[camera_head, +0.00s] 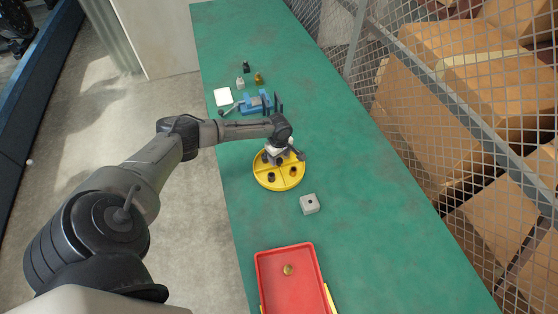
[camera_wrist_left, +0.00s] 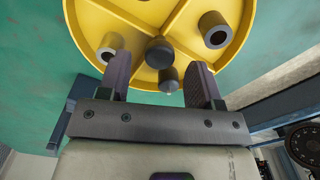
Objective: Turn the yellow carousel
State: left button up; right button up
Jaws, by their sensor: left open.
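The yellow carousel (camera_head: 284,184) lies on the green bench. It is a round tray with dividers and a rim, and it also shows in the left wrist view (camera_wrist_left: 180,28). Several grey hollow cylinders stand in its compartments, one (camera_wrist_left: 214,30) at the upper right in the wrist view. A dark central knob (camera_wrist_left: 159,52) and a smaller dark peg (camera_wrist_left: 168,78) show between my fingers. My left gripper (camera_head: 279,160) is over the far part of the carousel. Its two fingers are apart, one on each side of the peg; I cannot tell if they touch anything. My right gripper is out of view.
A grey block with a hole (camera_head: 310,204) sits right of the carousel. A red tray (camera_head: 295,260) with a small brass part is at the near end. A blue vise (camera_head: 255,103) and small bottles stand farther back. A wire fence (camera_head: 440,95) borders the right side.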

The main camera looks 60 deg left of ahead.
pick_arm(q)
jog(key=shift+f, duration=1.1)
jog(key=shift+c, duration=0.4)
grip_shut()
